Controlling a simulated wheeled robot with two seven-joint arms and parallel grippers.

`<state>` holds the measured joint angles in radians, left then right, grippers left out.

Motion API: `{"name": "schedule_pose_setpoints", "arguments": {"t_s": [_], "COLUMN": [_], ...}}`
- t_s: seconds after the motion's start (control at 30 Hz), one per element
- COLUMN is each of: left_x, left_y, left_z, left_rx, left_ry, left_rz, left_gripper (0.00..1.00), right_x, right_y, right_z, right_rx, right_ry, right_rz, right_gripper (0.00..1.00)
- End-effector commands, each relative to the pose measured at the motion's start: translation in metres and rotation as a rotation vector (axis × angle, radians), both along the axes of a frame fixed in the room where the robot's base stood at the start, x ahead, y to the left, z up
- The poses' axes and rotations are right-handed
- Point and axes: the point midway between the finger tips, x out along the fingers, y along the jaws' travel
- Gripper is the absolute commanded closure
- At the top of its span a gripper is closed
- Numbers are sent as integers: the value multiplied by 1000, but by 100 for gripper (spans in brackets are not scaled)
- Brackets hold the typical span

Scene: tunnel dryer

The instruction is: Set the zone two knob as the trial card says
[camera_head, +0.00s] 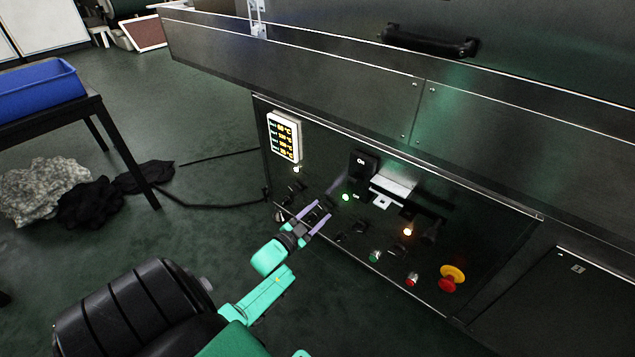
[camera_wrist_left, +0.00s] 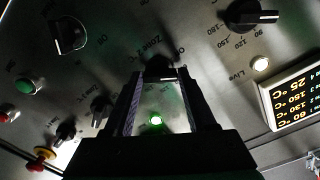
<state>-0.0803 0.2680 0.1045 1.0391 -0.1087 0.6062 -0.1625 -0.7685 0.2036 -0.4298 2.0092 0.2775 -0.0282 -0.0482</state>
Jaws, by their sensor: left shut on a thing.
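My left gripper (camera_head: 321,210) reaches the dark control panel (camera_head: 470,221) of the dryer. In the left wrist view its two fingers (camera_wrist_left: 161,76) are closed on the sides of a black knob (camera_wrist_left: 158,64). Printing by this knob seems to read "Zone 2". The fingers hide much of the knob, so its pointer setting is not readable. A pale card-like plate (camera_head: 394,184) sits at the panel's middle; I cannot read it or tell whether it is the trial card. My right gripper is not in view.
A display (camera_head: 284,136) shows amber temperature rows. Another dial knob (camera_wrist_left: 252,15) with a degree scale is beside the held one. A lit green lamp (camera_head: 345,197), an amber lamp (camera_head: 407,232) and a red-yellow emergency button (camera_head: 452,278) are also on the panel. A table (camera_head: 60,117) holds a blue bin (camera_head: 40,91).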

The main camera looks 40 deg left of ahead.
Motion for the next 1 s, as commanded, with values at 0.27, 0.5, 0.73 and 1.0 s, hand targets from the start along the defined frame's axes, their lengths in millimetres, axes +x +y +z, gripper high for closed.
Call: {"name": "schedule_pose_setpoints", "arguments": {"t_s": [0.27,0.5,0.73,1.0], "left_x": [0,0,0,-35], "left_y": [0,0,0,-1], "left_z": [-1,-1,0,4], "left_rx": [-5,-4,-3,-4], "left_ry": [2,1,0,6], "left_rz": [0,0,-1,1], "left_gripper": [99,14,14,14], "right_x": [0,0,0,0], "right_y": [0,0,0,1], "right_z": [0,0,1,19], "right_rx": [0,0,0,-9], "right_ry": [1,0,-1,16], "right_rz": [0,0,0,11], "right_gripper": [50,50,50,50]}}
